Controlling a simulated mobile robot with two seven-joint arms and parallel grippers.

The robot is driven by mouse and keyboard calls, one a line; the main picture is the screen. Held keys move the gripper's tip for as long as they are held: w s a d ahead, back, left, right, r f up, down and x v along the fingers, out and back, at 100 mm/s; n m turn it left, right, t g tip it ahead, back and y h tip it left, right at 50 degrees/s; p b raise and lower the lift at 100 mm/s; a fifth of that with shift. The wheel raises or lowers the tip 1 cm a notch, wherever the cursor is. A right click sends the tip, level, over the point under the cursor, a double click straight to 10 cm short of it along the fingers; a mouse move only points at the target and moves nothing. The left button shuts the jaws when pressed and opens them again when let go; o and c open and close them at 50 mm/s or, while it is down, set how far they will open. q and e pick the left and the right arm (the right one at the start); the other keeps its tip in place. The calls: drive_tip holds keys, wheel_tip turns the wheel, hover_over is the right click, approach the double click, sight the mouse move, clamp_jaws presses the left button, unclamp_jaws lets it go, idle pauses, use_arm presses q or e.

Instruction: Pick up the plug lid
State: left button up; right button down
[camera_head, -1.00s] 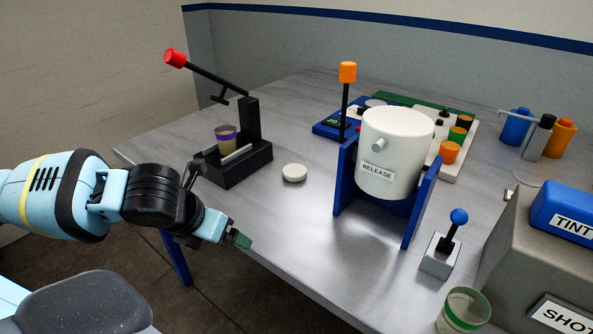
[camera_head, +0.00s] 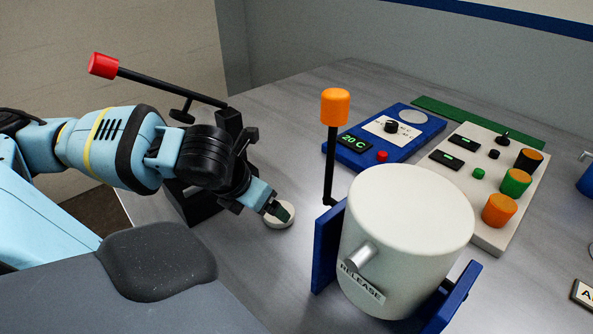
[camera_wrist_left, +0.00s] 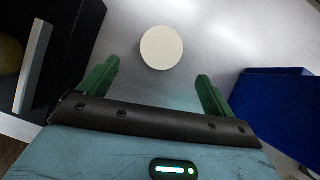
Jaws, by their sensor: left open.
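The plug lid (camera_head: 280,221) is a small pale round disc lying on the grey metal table, and part of it is covered by my left gripper in the head view. My left gripper (camera_head: 279,209) hangs just over it from the left. In the left wrist view the lid (camera_wrist_left: 161,47) lies whole ahead of the open left gripper (camera_wrist_left: 158,80), roughly centred between its green fingers and beyond their tips. Nothing is between the fingers. My right gripper is in neither view.
A black lever press (camera_head: 231,122) with a red knob stands beside my left forearm. A white tank (camera_head: 405,220) marked RELEASE sits in a blue stand right of the lid. Behind are a blue panel (camera_head: 425,127) and a pale control panel (camera_head: 480,235). Bare table lies behind the lid.

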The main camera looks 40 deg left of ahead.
sight(272, 221)
use_arm(q)
drive_tip(key=shift+s, duration=0.15)
drive_tip(key=shift+f, duration=0.3)
drive_tip(key=shift+w+b+x, duration=0.25)
drive_tip(key=shift+b+x, duration=0.35)
drive_tip(key=shift+x, duration=3)
drive_tip(key=shift+r, duration=0.2)
drive_tip(key=c, duration=1.1)
